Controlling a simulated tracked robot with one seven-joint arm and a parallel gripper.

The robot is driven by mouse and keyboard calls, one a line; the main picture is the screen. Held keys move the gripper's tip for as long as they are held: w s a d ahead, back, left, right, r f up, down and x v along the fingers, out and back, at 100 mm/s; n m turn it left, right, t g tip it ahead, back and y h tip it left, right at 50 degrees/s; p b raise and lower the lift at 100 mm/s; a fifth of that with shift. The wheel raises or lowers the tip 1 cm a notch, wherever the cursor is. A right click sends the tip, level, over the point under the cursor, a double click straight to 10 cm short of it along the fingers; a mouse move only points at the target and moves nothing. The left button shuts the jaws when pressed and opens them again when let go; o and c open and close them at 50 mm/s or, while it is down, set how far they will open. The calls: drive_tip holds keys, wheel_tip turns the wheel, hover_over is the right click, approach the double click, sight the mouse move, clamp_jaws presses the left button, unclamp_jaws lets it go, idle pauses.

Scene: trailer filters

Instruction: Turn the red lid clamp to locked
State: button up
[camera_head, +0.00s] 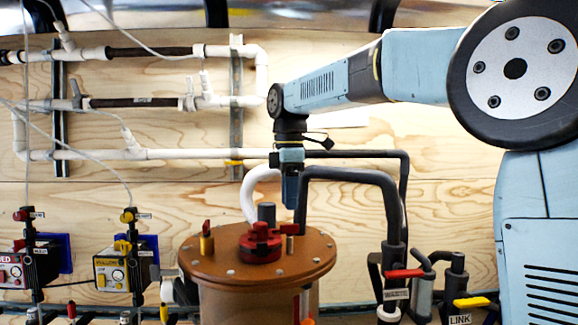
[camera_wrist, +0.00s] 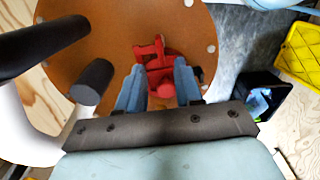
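The red lid clamp (camera_head: 260,243) stands on the round orange-brown lid (camera_head: 205,265) of the vessel in the middle of the head view. In the wrist view the clamp (camera_wrist: 152,50) shows as a red piece with several arms. My gripper (camera_head: 291,203) points down above the lid, a little right of the clamp. In the wrist view my gripper's two blue fingers (camera_wrist: 159,65) are apart, with red parts of the clamp showing between and beyond them. I see no contact. The lower part of the clamp is partly hidden by the fingers.
A dark bent pipe (camera_head: 350,173) rises close to the right of my gripper. A dark grey post (camera_head: 267,213) and a brass valve with a red top (camera_head: 207,238) stand on the lid. A red-handled valve (camera_head: 403,273) is at the right. Yellow and black crates (camera_wrist: 300,50) lie below.

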wheel_tip(320, 180, up, 8)
idle(0.4)
drive_tip(key=shift+d, duration=0.1)
drive_tip(key=s+d+f+m+t, duration=0.1)
drive_tip(key=s+d+f+m, duration=0.35)
drive_tip(key=d, duration=0.25)
drive_tip(key=s+d+f+m+t, duration=0.2)
drive_tip(key=s+d+f+m, duration=0.1)
drive_tip(key=s+d+m, duration=0.3)
drive_tip(key=s+d+f+m+t, duration=0.2)
drive_tip(key=s+d+f+m, duration=0.7)
drive_tip(key=f, duration=0.7)
drive_tip(key=s+d, duration=0.2)
drive_tip(key=s, duration=0.1)
drive_tip(key=shift+s+d+m+t, duration=0.2)
drive_tip(key=shift+s+m+t, duration=0.05)
drive_tip(key=shift+m+t, duration=0.1)
drive_tip(key=shift+o, duration=0.7)
